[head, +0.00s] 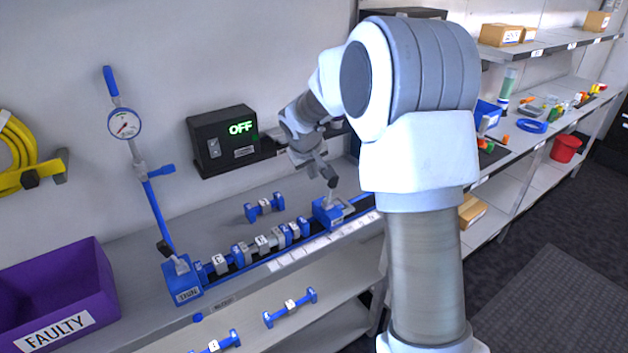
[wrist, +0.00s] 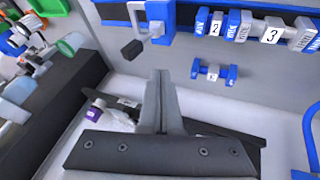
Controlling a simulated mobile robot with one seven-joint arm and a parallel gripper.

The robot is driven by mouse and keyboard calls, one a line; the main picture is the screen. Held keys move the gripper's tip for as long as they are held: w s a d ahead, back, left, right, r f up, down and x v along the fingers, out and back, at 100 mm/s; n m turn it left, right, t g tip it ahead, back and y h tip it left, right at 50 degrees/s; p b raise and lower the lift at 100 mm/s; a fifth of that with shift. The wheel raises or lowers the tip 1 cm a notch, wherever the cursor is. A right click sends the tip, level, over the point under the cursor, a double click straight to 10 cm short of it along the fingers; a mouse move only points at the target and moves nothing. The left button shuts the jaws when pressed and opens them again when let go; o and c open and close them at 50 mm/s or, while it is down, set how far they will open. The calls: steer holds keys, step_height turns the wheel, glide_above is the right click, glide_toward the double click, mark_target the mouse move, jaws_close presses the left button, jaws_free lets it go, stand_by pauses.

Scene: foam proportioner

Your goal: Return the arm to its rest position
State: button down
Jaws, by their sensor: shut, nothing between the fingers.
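My arm (head: 420,170) rises in front of the bench in the head view and bends over toward the wall. My gripper (head: 322,168) hangs above the bench, near the right blue end block (head: 327,212) and its lever. In the wrist view my gripper (wrist: 161,75) has its two grey fingers together, with nothing between them. The blue end block (wrist: 160,15) with its black knob shows beyond the fingertips there. I cannot tell from the head view how much space lies between the fingers and the lever.
A row of numbered blue and grey pieces (head: 262,243) sits in the rail. A loose piece (head: 264,207) lies behind it. A gauge (head: 124,124) stands at left above a purple FAULTY bin (head: 60,292). A black box (head: 222,140) reads OFF. Shelves (head: 560,95) with small items stand right.

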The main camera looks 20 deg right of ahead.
steer(key=s+a+r+m, duration=0.1)
steer(key=s+r, duration=0.5)
steer(key=s, duration=0.4)
steer(key=s+a+r, duration=0.2)
steer(key=s+r, duration=0.5)
steer(key=s, duration=0.3)
steer(key=s+a+f+y, duration=0.2)
steer(key=s+a, duration=0.1)
steer(key=s, duration=1.4)
steer(key=shift+f+m+y, duration=0.15)
steer(key=shift+m+y, duration=0.25)
steer(key=shift+w+a, duration=0.1)
